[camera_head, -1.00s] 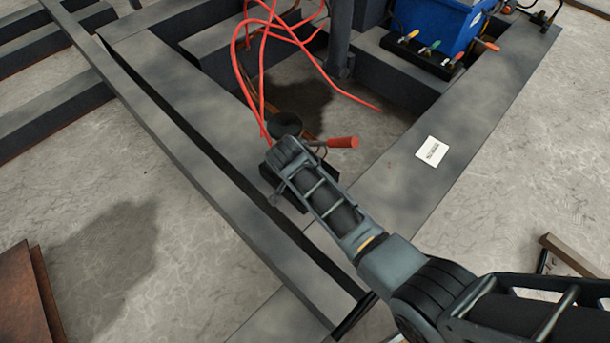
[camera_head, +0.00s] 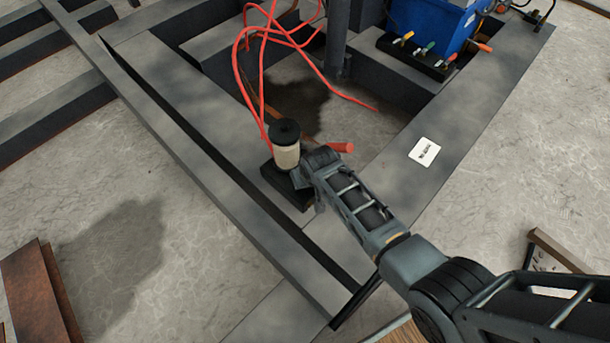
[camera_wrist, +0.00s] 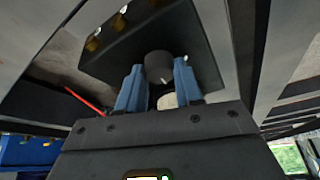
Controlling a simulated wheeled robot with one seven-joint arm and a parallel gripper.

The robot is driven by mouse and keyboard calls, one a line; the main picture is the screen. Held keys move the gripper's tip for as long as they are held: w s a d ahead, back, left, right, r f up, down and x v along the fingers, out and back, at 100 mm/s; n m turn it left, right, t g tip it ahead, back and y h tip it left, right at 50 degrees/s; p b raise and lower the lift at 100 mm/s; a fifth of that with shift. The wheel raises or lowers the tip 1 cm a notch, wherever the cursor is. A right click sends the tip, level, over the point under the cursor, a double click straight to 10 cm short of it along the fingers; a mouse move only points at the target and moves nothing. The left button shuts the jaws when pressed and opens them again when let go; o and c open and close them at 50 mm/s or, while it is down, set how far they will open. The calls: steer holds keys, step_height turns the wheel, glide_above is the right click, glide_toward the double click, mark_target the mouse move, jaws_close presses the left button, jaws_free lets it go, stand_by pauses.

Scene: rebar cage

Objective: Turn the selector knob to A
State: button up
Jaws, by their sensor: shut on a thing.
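The selector knob (camera_wrist: 157,64) is dark and round with a small pale mark near its lower edge. It sits on a black panel (camera_wrist: 112,62) in the wrist view. The two blue fingers of my gripper (camera_wrist: 159,78) are shut on it, one on each side. A pale cylindrical part (camera_wrist: 167,101) shows between the fingers, below the knob. In the head view my gripper is at the end of the arm beside a black base, and its fingertips and the knob are hidden. I cannot read any letters around the knob.
A cream cylinder with a black top (camera_head: 286,150) stands on a black base (camera_head: 287,192) by the beams. A red handle (camera_head: 341,147) sticks out beside my arm. Loose red cables (camera_head: 262,75) hang behind. A blue box (camera_head: 435,25) stands at the upper right.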

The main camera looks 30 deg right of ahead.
steer(key=n+y, duration=0.1)
steer(key=n, duration=0.2)
steer(key=shift+d+n, duration=0.15)
steer(key=shift+n, duration=0.15)
steer(key=shift+n+g+y, duration=0.4)
steer(key=shift+n+y, duration=0.5)
steer(key=shift+n, duration=0.9)
steer(key=shift+b, duration=0.3)
steer(key=o, duration=1)
